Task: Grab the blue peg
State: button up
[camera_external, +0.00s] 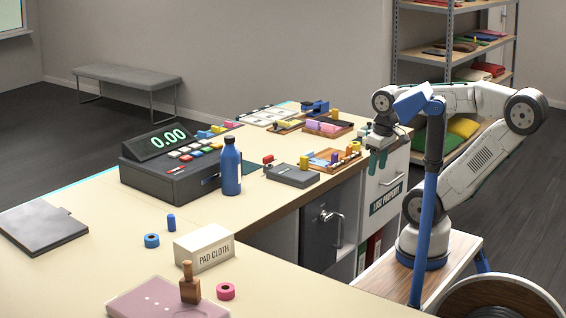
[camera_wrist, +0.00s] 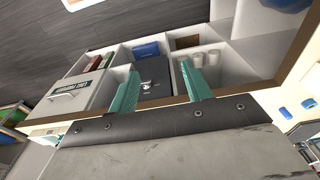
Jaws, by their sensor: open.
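A small upright blue cylinder (camera_external: 171,222), which looks like a peg, stands on the front left part of the counter. It is just behind a blue ring (camera_external: 152,240) and left of the pad cloth box. A small blue piece (camera_external: 334,158) also shows in the wooden tray (camera_external: 326,169) near the counter's right end; I cannot tell its exact shape. My gripper (camera_external: 377,168) is open and empty, hanging by the counter's right end, to the right of that tray and far from the blue cylinder. In the wrist view my gripper (camera_wrist: 160,72) shows spread teal fingers.
The pad cloth box (camera_external: 204,249), a blue bottle (camera_external: 231,166), a register (camera_external: 170,160) and a wooden stamp (camera_external: 190,284) stand on the counter. A grey box (camera_external: 292,175) is beside the tray. The wrist view shows open compartments and a dark safe (camera_wrist: 156,78) beneath the counter.

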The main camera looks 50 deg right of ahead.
jog(key=w+a+n+t+y, duration=0.1)
jog(key=w+a, duration=0.2)
jog(key=w, duration=0.4)
jog(key=w+a+n+t, duration=0.1)
jog(key=w+a+t, duration=0.15)
jog(key=w, duration=0.45)
jog(key=n+t+y, duration=0.5)
jog(key=t+y, duration=0.1)
send_near(173, 215)
jog(key=shift+w+a+f, duration=0.35)
jog(key=shift+a+f, duration=0.15)
jog(key=shift+a, duration=0.15)
jog(key=x, duration=0.7)
jog(key=shift+w, duration=0.45)
jog(key=shift+t, duration=0.25)
jog(key=c, duration=1.1)
